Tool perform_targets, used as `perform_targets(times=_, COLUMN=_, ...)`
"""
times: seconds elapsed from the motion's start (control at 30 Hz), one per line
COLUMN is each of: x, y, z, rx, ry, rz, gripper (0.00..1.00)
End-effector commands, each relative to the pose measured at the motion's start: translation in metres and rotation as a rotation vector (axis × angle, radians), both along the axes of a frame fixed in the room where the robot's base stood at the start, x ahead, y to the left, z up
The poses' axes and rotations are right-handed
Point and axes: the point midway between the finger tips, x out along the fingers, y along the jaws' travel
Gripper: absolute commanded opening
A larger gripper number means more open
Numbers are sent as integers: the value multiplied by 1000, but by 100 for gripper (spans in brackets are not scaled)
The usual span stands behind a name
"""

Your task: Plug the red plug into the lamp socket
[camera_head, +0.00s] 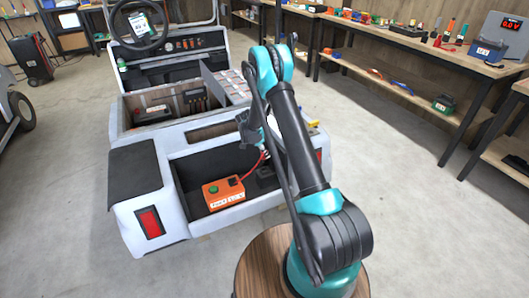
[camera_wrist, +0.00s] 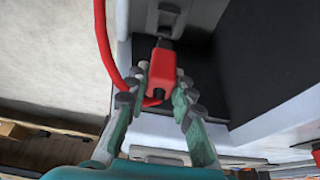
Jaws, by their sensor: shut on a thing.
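My gripper (camera_wrist: 163,75) is shut on the red plug (camera_wrist: 161,72) in the wrist view, with one finger on each side of it. A red cable (camera_wrist: 103,45) loops down past the left finger and behind the plug. A grey fitting (camera_wrist: 168,17) with a dark opening lies just beyond the plug's far end. It may be the lamp socket, but I cannot tell whether the plug's tip touches or enters it.
The white cart (camera_head: 180,165) has an open rear bay holding an orange box (camera_head: 222,192) with a green button. A red tail lamp (camera_head: 151,222) is on its rear left. Cluttered workbenches (camera_head: 405,35) run along the right and back. The floor between is clear.

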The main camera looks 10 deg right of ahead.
Motion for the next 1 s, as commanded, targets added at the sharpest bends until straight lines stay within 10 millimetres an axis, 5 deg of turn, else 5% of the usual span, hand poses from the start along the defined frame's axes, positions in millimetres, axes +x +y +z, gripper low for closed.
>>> perform_targets(times=0.5, x=0, y=0, z=-42, rx=0, ry=0, rz=0, gripper=0)
perform_targets(times=1.0, x=0, y=0, z=-49, rx=0, ry=0, rz=0, gripper=0)
